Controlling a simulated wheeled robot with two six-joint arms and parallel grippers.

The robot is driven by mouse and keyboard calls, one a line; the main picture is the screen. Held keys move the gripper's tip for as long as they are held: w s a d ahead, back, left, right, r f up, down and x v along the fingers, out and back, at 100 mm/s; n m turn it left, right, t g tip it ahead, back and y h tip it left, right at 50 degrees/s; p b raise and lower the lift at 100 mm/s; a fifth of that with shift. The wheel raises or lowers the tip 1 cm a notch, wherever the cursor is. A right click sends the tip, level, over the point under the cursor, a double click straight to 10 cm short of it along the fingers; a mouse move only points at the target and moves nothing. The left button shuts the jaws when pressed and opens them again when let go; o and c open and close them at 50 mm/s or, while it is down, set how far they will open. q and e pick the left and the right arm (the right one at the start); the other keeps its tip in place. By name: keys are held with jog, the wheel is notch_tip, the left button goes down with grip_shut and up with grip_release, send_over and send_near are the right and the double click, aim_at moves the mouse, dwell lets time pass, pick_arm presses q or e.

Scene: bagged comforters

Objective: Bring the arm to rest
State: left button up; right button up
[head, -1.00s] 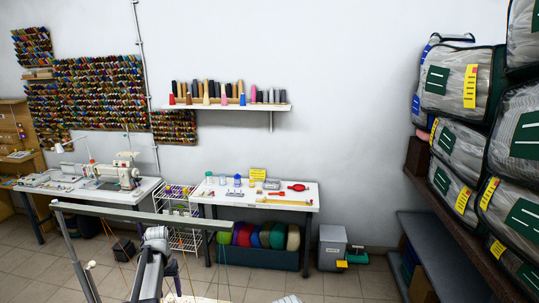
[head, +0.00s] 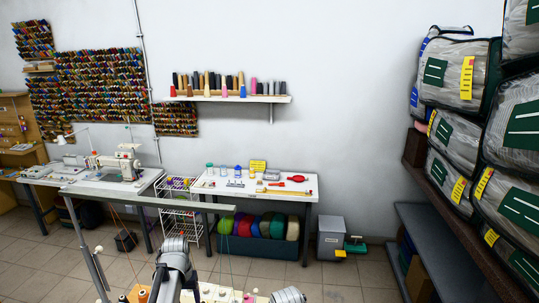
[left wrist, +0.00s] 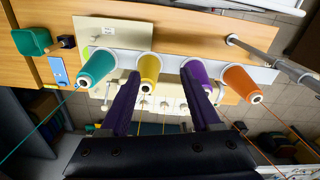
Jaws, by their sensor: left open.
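My left gripper (left wrist: 159,74) shows in the left wrist view with two dark purple fingers apart. I cannot tell how far the fingers are from the cones. In the head view a grey link of my arm (head: 175,262) rises at the bottom, left of centre; its gripper cannot be made out there. My right gripper is not seen.
A metal thread stand (head: 150,202) crosses near my arm, with threads hanging. A white table (head: 207,187) with small tools stands behind. A sewing table (head: 60,172) is at left. Shelving (head: 428,190) with bagged comforters (head: 455,140) fills the right. The floor (head: 345,280) between is partly clear.

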pick_arm(q)
jog(key=s+d, duration=0.8)
jog(key=s, duration=0.4)
jog(key=s+d+f+m+b, duration=0.1)
jog(key=d+f+b, duration=0.2)
jog(key=f+b, duration=0.5)
jog(key=s+d+f+m+b, duration=0.2)
jog(key=d+f+b, duration=0.2)
jog(key=f+b, duration=0.4)
jog(key=s+d+f+m+y+b, duration=0.1)
jog(key=d+f+b, duration=0.3)
jog(key=f+b, duration=0.4)
jog(key=shift+s+d+f+m+g, duration=0.15)
jog(key=shift+s+m+g, duration=0.15)
jog(key=shift+s, duration=0.4)
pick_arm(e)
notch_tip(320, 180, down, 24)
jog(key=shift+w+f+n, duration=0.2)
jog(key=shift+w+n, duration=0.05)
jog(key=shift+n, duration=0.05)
